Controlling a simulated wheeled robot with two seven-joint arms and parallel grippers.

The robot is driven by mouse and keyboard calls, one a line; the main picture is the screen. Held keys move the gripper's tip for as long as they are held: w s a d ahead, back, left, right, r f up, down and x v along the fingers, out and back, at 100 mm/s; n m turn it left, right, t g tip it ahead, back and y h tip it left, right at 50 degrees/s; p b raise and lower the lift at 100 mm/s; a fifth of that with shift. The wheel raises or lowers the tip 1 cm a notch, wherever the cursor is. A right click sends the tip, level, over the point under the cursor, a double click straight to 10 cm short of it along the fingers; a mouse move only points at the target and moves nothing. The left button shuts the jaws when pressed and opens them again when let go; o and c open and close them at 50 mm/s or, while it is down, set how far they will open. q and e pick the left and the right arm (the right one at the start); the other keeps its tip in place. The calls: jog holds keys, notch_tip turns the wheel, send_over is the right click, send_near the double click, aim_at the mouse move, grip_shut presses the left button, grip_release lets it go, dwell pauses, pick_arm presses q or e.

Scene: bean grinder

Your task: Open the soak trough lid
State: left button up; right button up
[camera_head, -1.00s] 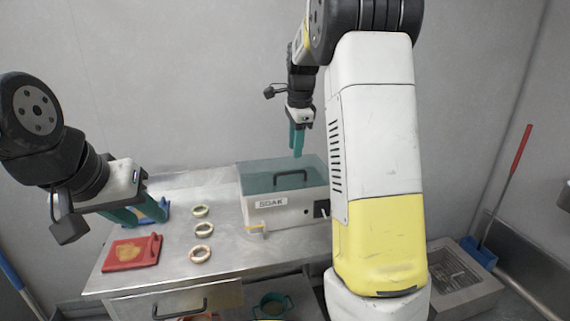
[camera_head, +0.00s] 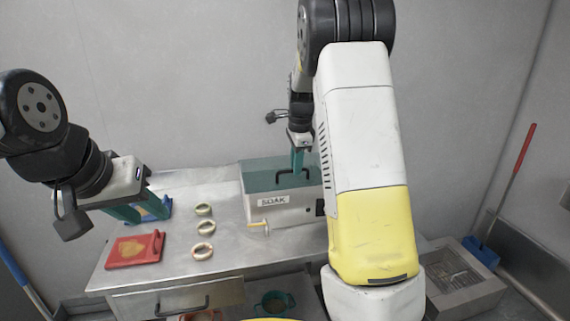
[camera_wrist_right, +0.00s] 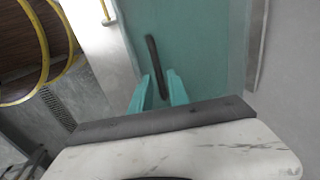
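The soak trough (camera_head: 283,207) is a white box labelled SOAK on the steel table, with a shut teal see-through lid (camera_head: 262,176). A dark bar handle (camera_head: 292,172) stands on the lid. My right gripper (camera_head: 297,172) is down at the lid, by the handle. In the right wrist view its two teal fingers (camera_wrist_right: 160,88) are apart, with the near end of the handle (camera_wrist_right: 158,70) between or just beyond them; contact cannot be told. My left gripper (camera_head: 148,214) is open above the table's left side, over a blue-framed item.
A red board (camera_head: 135,250) and several rings (camera_head: 203,230) lie left of the trough. My right arm hides the table's right end. A grey basin (camera_head: 462,275) stands at right.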

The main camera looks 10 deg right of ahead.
grip_shut()
jog(key=shift+r, duration=0.1)
dwell(1.2)
